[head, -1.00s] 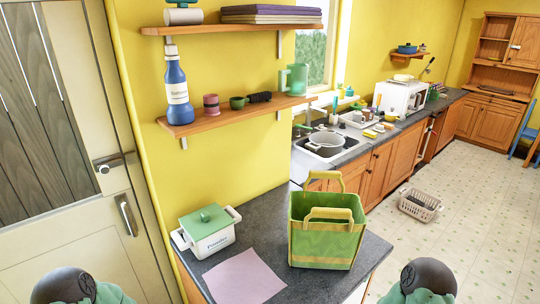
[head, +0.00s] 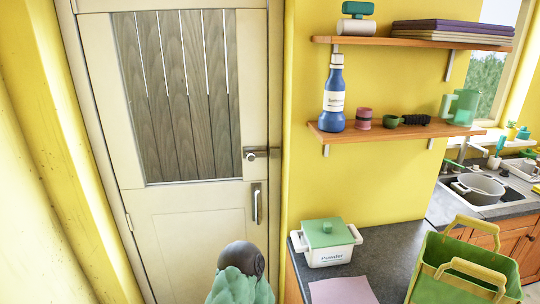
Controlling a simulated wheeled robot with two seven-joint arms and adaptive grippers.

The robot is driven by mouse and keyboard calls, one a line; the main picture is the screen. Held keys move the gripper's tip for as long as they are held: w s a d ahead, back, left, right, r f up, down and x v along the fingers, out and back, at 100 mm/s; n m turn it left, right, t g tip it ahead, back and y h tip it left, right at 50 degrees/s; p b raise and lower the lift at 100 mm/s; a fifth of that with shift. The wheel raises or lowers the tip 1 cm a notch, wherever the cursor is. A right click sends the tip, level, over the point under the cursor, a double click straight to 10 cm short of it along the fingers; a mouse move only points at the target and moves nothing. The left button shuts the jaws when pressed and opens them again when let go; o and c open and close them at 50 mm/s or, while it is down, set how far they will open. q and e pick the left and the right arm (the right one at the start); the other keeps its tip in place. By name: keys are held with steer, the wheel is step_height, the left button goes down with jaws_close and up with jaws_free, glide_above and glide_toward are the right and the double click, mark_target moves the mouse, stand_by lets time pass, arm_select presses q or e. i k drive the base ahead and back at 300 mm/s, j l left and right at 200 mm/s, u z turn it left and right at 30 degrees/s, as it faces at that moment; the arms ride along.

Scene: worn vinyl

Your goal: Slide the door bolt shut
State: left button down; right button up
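The cream door (head: 190,232) with a dark wooden plank panel stands at the left of the head view and looks closed in its frame. Near its right edge is a metal fitting with a horizontal lever (head: 262,153). Below it is an upright metal fitting with a bar (head: 257,204). I cannot tell for certain which of these is the door bolt, or whether it is shut. Neither of my grippers shows.
A counter (head: 385,250) right of the door holds a white box with a green lid (head: 328,240), a pink sheet (head: 343,291) and a green bag (head: 455,272). Two wooden shelves (head: 400,133) hang above. A yellow wall (head: 50,180) stands left of the door.

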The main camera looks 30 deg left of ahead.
mark_target(251, 155)
steer(key=j+u, duration=0.6)
steer(key=i+j+u, duration=0.1)
steer(key=u, duration=0.25)
steer(key=i+u, duration=0.35)
